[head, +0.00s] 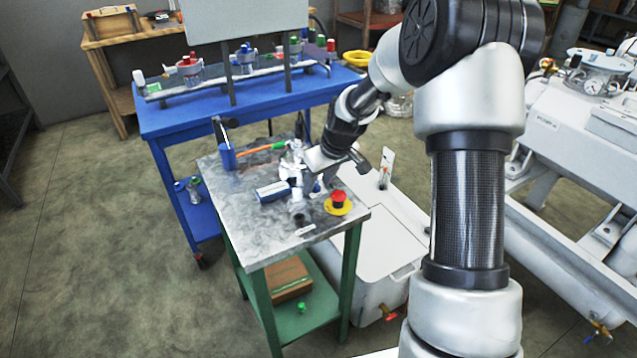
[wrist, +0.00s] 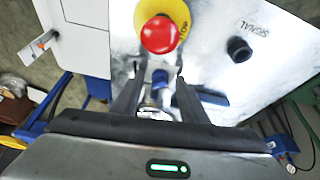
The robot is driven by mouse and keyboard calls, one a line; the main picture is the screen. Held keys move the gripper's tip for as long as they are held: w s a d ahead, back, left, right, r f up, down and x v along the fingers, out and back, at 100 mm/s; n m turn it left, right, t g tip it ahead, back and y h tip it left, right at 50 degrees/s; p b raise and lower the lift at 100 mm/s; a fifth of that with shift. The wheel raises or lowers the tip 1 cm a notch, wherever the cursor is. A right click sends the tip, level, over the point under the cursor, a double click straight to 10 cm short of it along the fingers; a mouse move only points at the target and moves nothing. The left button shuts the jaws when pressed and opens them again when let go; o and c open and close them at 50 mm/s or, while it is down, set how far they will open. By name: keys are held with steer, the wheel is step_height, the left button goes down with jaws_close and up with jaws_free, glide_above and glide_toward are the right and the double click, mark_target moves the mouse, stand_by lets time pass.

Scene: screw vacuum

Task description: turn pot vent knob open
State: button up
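My gripper (head: 318,184) is low over the metal-topped table, pointing down beside a metal fitting (head: 291,165). In the wrist view, the two dark fingers (wrist: 160,96) stand apart. A small blue knob-like part (wrist: 160,77) shows between them, with a shiny round metal part (wrist: 152,106) nearer the palm. I cannot tell whether the fingers touch either part. Which part is the pot vent knob is not certain; no label for it is readable. A black knob (wrist: 238,49) beside a small printed label stands apart from the gripper.
A red stop button (head: 338,198) on a yellow disc stands close to my gripper. A blue-and-white handle (head: 272,191) and a blue holder (head: 227,155) are also on the tabletop (head: 240,213). A blue bench (head: 180,120) stands behind, and a white box (head: 375,250) stands to the right.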

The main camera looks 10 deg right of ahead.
jaws_close()
stand_by(0.3)
steer(key=m+h, duration=0.1)
steer(key=m, duration=0.3)
steer(key=shift+a+r+h, duration=0.1)
steer(key=shift+a+h, duration=0.3)
steer(key=shift+a+m+h+p, duration=0.1)
steer(key=shift+m+h+p, duration=0.7)
steer(key=shift+m, duration=1.6)
jaws_free()
